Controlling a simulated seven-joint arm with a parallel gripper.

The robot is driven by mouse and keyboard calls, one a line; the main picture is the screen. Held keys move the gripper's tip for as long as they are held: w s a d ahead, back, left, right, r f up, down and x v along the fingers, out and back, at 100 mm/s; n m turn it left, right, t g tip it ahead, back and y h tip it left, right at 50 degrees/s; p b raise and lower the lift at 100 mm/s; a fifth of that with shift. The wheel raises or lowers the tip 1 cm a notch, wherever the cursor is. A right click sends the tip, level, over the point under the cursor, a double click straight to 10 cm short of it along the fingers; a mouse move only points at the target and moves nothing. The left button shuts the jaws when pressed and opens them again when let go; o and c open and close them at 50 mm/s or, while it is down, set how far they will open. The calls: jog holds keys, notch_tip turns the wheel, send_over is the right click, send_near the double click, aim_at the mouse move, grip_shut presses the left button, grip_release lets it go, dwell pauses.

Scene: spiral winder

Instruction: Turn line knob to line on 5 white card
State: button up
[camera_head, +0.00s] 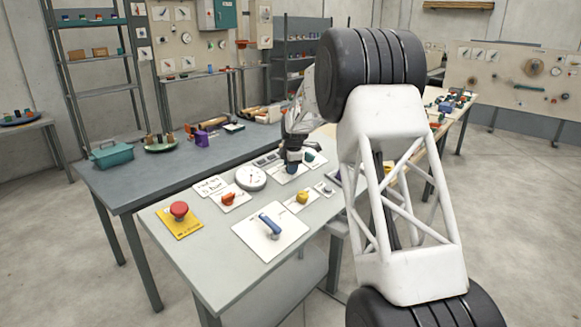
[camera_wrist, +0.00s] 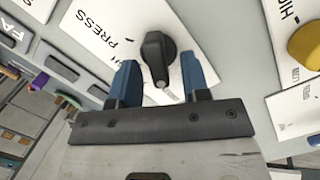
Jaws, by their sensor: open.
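My gripper (camera_head: 292,166) is low over the panel table, at a white card behind the yellow knob. In the wrist view its two blue fingers (camera_wrist: 162,78) are open, pointing at a black knob (camera_wrist: 158,52) with a pointed end. The knob's near end lies between the fingertips with gaps visible; I cannot tell whether either finger touches it. The knob sits on a white card (camera_wrist: 95,35) whose visible lettering includes "PRESS". A short pale mark shows beside its pointed end. I cannot read a "line" label or a 5. In the head view my gripper hides this knob.
A yellow knob (camera_head: 303,197), a red knob (camera_head: 229,198), a blue handle (camera_head: 270,224), a red button (camera_head: 179,209) and a round dial (camera_head: 250,178) stand on the panel nearby. A dark green knob (camera_head: 310,158) is just right of my gripper.

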jog(key=shift+f, duration=0.2)
jog(key=shift+c, duration=0.3)
grip_shut()
